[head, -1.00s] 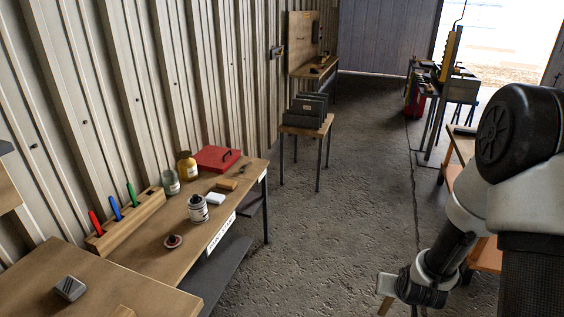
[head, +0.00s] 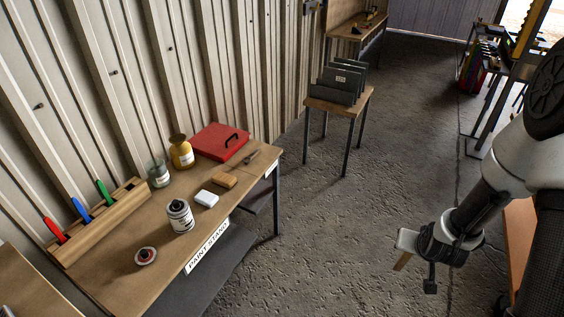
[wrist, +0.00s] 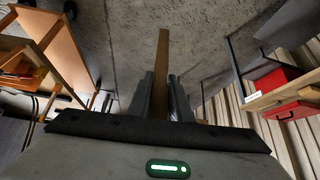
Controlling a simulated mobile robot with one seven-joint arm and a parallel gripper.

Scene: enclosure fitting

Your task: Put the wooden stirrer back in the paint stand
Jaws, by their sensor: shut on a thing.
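The wooden stirrer is a flat, light-brown stick (wrist: 162,62) held between the two dark fingers of my gripper (wrist: 161,92) in the wrist view. In the head view, a short piece of the stirrer (head: 402,263) sticks out below my gripper (head: 408,246), at the lower right over the floor. The paint stand (head: 207,248) is the labelled wooden table at the left, well apart from my gripper.
A wooden rack (head: 108,222) with red, blue and green handles lies along the stand's wall side. Floor between is clear.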

